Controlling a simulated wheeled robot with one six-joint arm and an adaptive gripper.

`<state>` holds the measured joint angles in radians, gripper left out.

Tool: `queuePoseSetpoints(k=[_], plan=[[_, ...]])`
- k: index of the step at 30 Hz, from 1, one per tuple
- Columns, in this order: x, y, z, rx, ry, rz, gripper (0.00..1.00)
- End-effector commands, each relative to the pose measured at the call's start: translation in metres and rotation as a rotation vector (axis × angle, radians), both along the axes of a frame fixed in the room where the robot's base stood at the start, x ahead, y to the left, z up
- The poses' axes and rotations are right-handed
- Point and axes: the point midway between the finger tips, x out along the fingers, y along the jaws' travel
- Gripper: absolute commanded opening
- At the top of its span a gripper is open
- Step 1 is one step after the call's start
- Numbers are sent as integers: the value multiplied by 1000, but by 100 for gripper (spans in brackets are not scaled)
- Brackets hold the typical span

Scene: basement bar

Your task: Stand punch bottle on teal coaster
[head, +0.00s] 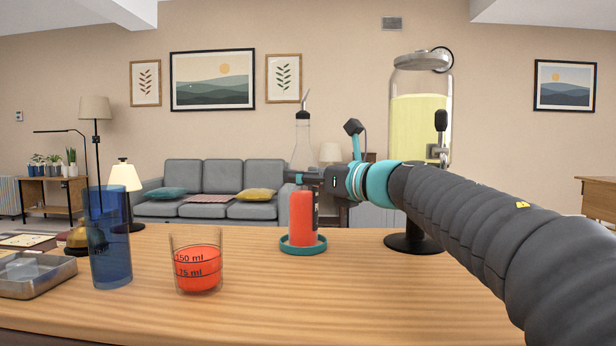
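The punch bottle (303,215) is clear, with red liquid in its lower part and a thin pour spout on top. It stands upright over the teal coaster (288,247), within its rim; whether its base touches the coaster is hard to tell. My gripper (302,178) reaches in from the right at the bottle's upper body, just above the red liquid. A dark finger crosses in front of the bottle. The far finger is mostly hidden, so I cannot tell whether the fingers press on the glass.
A measuring glass of red liquid (197,268), a blue tumbler (110,245) and a metal tray (50,283) stand to the left on the wooden counter (300,300). A yellow drink dispenser (412,125) stands behind my arm. The counter's front middle is clear.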

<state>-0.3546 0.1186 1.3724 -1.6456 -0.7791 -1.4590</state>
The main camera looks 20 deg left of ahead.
Motion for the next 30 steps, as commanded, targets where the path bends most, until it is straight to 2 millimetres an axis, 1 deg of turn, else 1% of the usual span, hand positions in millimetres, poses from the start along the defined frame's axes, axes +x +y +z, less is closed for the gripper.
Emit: queuePoseSetpoints(k=[1, 2, 3, 11, 15, 20, 27, 30], plan=[[0, 0, 0, 0, 0, 0, 75], [0, 0, 0, 0, 0, 0, 83], [0, 0, 0, 0, 0, 0, 86], [0, 0, 0, -1, 0, 0, 86], [0, -1, 4, 0, 0, -1, 86], [-10, -23, 3, 0, -1, -4, 86], [-30, -67, 3, 0, 0, -4, 86], [-38, -83, 3, 0, -1, -4, 86]])
